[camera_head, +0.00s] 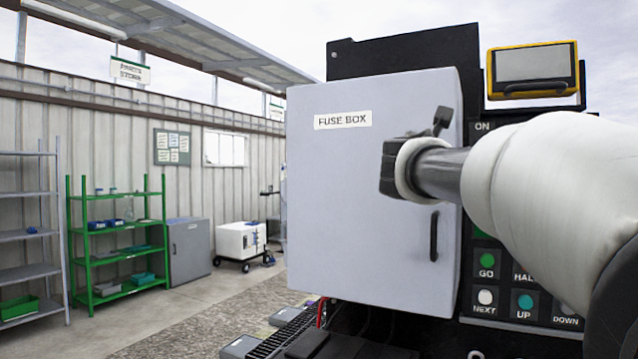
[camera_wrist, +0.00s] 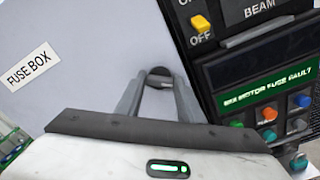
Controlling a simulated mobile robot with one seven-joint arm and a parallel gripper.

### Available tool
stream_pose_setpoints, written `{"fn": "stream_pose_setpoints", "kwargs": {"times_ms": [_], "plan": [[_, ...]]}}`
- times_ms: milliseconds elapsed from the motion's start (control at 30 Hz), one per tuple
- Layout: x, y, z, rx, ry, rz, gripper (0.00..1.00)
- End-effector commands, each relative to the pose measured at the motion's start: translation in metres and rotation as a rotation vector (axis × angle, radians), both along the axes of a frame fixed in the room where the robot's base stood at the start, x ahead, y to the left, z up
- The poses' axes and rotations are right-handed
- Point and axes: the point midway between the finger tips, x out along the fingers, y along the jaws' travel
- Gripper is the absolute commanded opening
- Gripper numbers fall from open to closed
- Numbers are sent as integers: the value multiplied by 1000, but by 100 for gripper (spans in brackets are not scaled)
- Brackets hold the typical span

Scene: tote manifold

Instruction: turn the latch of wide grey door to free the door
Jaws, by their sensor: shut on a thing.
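The wide grey door (camera_head: 340,220) is the flat front of the fuse box, with a "FUSE BOX" label and a vertical black handle (camera_head: 434,236) low at its right side. It looks shut. My gripper (camera_head: 388,168) is at the door's right part, above the handle, and hides the latch in the head view. In the wrist view, a dark rounded latch (camera_wrist: 160,71) shows between the tips of my two grey fingers (camera_wrist: 160,84), near the door's edge. The fingers are shut on it. How far the latch is turned cannot be told.
A control panel with buttons (camera_head: 487,260) is right of the door, beside my arm. A yellow-framed screen (camera_head: 533,70) stands above it. Green shelves (camera_head: 118,240), a grey cabinet (camera_head: 189,248) and a white cart (camera_head: 241,241) are far left. Open floor lies left of the box.

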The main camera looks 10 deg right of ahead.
Motion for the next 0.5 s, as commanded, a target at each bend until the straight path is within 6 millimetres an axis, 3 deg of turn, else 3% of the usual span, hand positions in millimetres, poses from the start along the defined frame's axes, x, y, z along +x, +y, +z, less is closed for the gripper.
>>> {"fn": "stream_pose_setpoints", "kwargs": {"times_ms": [500], "plan": [[-1,-1,-5,408,-277,0,12]]}}
